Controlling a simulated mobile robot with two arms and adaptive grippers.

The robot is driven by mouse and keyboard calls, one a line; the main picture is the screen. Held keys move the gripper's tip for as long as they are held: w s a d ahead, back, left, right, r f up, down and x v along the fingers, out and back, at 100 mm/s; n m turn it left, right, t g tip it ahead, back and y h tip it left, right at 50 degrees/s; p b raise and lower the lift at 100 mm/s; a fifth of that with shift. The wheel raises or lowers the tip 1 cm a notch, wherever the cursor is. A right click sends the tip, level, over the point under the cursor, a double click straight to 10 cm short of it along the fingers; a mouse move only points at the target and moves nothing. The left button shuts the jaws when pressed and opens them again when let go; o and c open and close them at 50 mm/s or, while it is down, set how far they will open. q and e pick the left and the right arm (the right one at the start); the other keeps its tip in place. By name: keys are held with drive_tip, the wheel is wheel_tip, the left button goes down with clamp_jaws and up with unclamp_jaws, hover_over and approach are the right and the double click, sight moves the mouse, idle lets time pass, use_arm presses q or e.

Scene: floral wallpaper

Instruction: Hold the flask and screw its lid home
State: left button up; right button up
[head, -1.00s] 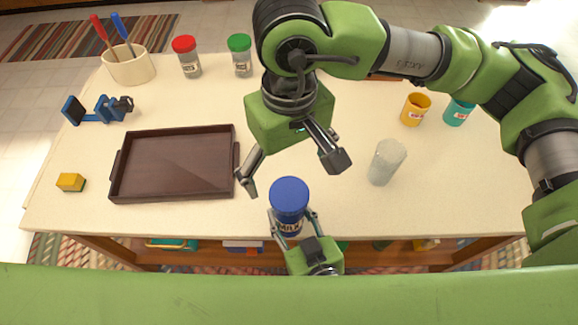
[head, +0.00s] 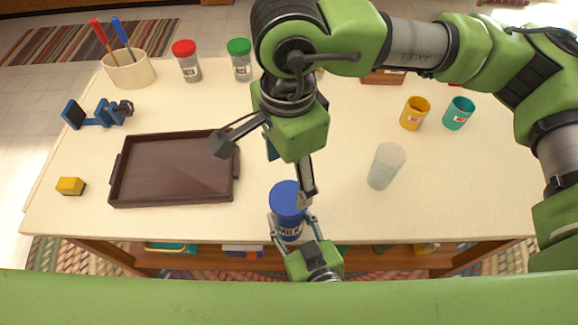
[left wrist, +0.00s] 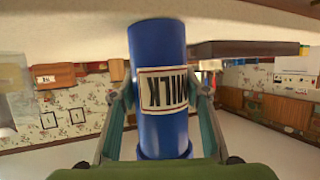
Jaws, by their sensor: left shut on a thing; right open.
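The flask is blue with a white MILK label. It stands upright near the table's front edge in the head view (head: 291,235), and fills the middle of the left wrist view upside down (left wrist: 158,60). Its wide blue lid (head: 285,198) sits on top; how far it is screwed down I cannot tell. My left gripper (head: 293,226) is shut around the flask's body below the lid, a finger on each side of the label. My right gripper (head: 263,169) is open and empty, pointing down above and behind the lid, with one fingertip close to the lid's right edge. Contact is unclear.
A dark tray (head: 176,198) lies to the left. A clear glass (head: 385,168) stands to the right, with yellow (head: 414,114) and teal (head: 458,114) cups beyond. Red-lidded (head: 188,65) and green-lidded (head: 241,65) jars stand at the back. Table right of the glass is clear.

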sight(289, 197)
drive_tip(key=m, duration=0.6)
drive_tip(key=shift+r, duration=0.1)
drive_tip(key=m, duration=0.3)
drive_tip(key=shift+m, duration=0.3)
drive_tip(key=m, duration=0.3)
drive_tip(key=shift+r+m, duration=0.1)
drive_tip(key=shift+m, duration=0.3)
drive_tip(key=m, duration=0.4)
drive_tip(key=shift+d, duration=0.1)
drive_tip(key=shift+f, duration=4.35)
drive_tip(key=n, duration=0.5)
